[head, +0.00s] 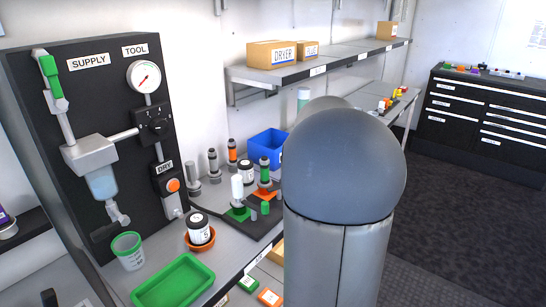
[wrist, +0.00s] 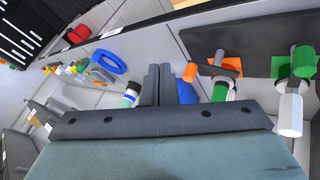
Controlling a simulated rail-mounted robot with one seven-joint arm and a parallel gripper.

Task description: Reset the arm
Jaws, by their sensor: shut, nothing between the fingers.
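In the wrist view my gripper (wrist: 158,75) is shut, with its two dark fingers side by side and nothing seen between them. A white-and-green cylindrical item (wrist: 130,95) shows left of the fingers. A tool with green, white and orange parts (wrist: 222,88) is to the right, and a white cylinder with a green top (wrist: 291,110) is farther right. Whether these lie close to the fingers or only behind them I cannot tell. In the head view the gripper is not visible; my own large grey arm link covers the middle right.
The dark supply panel (head: 92,150) stands at left. On the bench are a green tray (head: 173,283), a green-rimmed cup (head: 129,251), a labelled jar (head: 199,229), upright tools and a blue bin (head: 265,146). A shelf (head: 325,65) holds boxes. A black drawer cabinet (head: 480,120) stands far right.

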